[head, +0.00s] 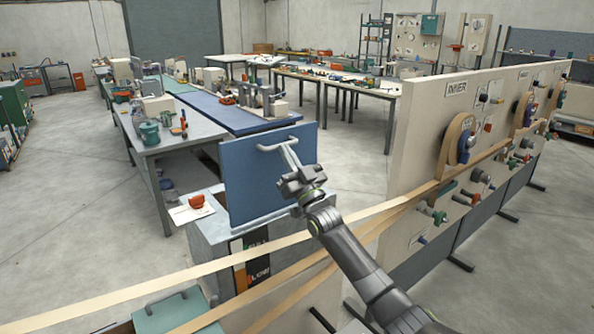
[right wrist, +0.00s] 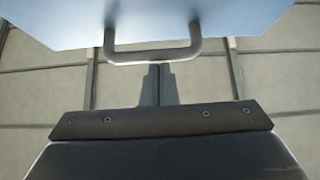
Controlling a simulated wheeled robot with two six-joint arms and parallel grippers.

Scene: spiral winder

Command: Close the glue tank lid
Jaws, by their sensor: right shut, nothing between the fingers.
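The glue tank lid (head: 262,182) is a blue panel standing upright, open, on the grey tank (head: 212,234). Its light metal handle (head: 268,148) is near the top edge. In the right wrist view the handle (right wrist: 155,56) is a U-shaped bar on the pale lid (right wrist: 150,22). My right gripper (head: 290,158) is in front of the upper lid, at the handle. Its fingers (right wrist: 158,72) are shut and empty, with their tips at the bar; I cannot tell whether they touch it. My left gripper is not in view.
A beige machine panel (head: 422,120) with knobs stands to the right. A workbench (head: 175,136) stands behind left.

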